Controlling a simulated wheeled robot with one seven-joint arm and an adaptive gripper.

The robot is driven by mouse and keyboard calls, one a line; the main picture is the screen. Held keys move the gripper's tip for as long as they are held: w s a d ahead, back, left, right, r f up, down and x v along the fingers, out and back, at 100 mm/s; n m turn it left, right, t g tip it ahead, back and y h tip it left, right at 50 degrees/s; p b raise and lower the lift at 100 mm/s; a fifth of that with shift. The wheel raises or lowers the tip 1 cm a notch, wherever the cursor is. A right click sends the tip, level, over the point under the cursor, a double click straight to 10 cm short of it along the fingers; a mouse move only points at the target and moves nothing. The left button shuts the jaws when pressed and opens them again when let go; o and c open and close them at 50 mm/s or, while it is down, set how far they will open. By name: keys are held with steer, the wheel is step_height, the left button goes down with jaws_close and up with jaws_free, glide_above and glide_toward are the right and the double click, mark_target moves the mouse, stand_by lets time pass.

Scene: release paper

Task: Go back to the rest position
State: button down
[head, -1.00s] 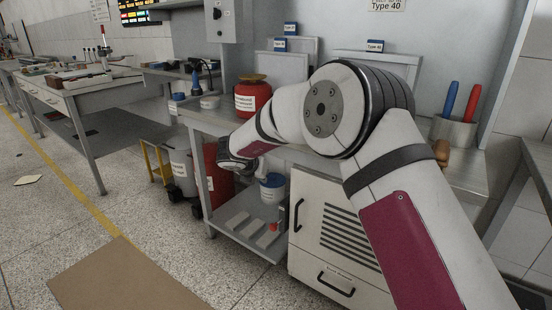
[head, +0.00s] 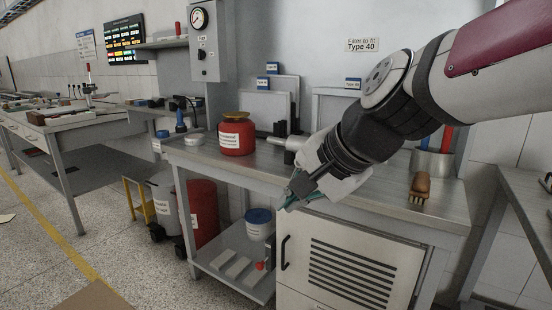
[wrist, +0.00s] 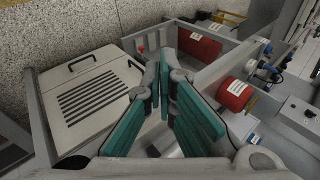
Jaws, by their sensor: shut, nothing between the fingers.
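My gripper (head: 287,203) hangs in front of the workbench's front edge, above the vented cabinet, and points down and to the left in the head view. In the wrist view my gripper (wrist: 166,68) shows its teal finger pads brought together at the tips, with nothing between them. The fingers are shut and empty. My arm comes in from the upper right of the head view, bent at the wrist over the bench.
A red jar (head: 236,140) stands on the workbench (head: 195,152), left of my arm. A brush (head: 420,188) lies at the right. The vented cabinet (head: 300,245) and a blue-lidded tub (head: 259,224) are below. Open floor (head: 140,255) lies at the left.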

steer(key=s+d+f+n+g+h, duration=0.25)
steer(key=s+d, duration=0.35)
steer(key=s, duration=0.3)
steer(key=s+d+f+n+g+h, duration=0.1)
steer(key=s+d+f+n, duration=0.3)
steer(key=s, duration=0.5)
steer(key=s+d+f+n+g+h, duration=0.2)
steer(key=s+d, duration=0.5)
steer(key=s, duration=0.3)
step_height(320, 180, up, 24)
steer(key=t+p, duration=0.3)
steer(key=p, duration=1.9)
steer(key=shift+w+a+p, duration=0.3)
steer(key=shift+w, duration=0.05)
